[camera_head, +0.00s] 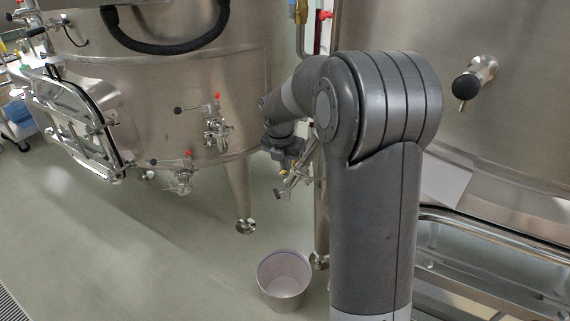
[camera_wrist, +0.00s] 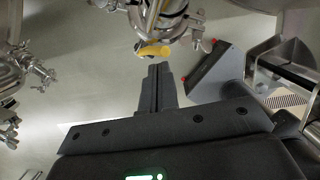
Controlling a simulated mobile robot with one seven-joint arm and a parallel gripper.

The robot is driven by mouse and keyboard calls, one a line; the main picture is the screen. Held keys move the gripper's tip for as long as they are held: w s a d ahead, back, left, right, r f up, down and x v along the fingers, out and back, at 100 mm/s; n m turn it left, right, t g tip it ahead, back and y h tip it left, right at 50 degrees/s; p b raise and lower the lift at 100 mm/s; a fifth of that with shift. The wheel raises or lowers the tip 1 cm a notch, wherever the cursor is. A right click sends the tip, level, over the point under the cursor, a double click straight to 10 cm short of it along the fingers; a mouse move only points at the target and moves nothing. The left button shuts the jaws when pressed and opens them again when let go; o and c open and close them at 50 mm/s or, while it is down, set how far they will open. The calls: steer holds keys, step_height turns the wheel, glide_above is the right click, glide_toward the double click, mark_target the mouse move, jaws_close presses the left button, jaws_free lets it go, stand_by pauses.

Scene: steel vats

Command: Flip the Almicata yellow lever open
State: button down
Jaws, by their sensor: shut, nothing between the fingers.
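The yellow lever (camera_wrist: 153,51) sits on a steel valve fitting (camera_wrist: 165,15) at the top middle of the wrist view. My gripper (camera_wrist: 158,70) is shut and empty, its fingertips just below the yellow lever in the picture. A small gap seems to show between them, but I cannot tell for certain whether they touch. In the head view, small yellow parts (camera_head: 283,171) show on a steel valve beside my wrist. My arm hides much of that area, and the fingertips are hard to make out.
Large steel vats (camera_head: 190,75) stand left and right. Valves with red-tipped parts (camera_head: 214,125) are on the left vat, beside an open hatch (camera_head: 85,125). A bucket (camera_head: 284,280) stands on the floor. A steel rail (camera_head: 490,232) is at right. The left floor is clear.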

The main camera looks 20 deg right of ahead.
steer(key=shift+w+d+r+n+g, duration=0.1)
steer(key=shift+w+r+n+g, duration=0.15)
steer(key=shift+w, duration=0.4)
steer(key=shift+w+d+r+n+g, duration=0.15)
steer(key=shift+w+g, duration=0.1)
steer(key=shift+w, duration=0.4)
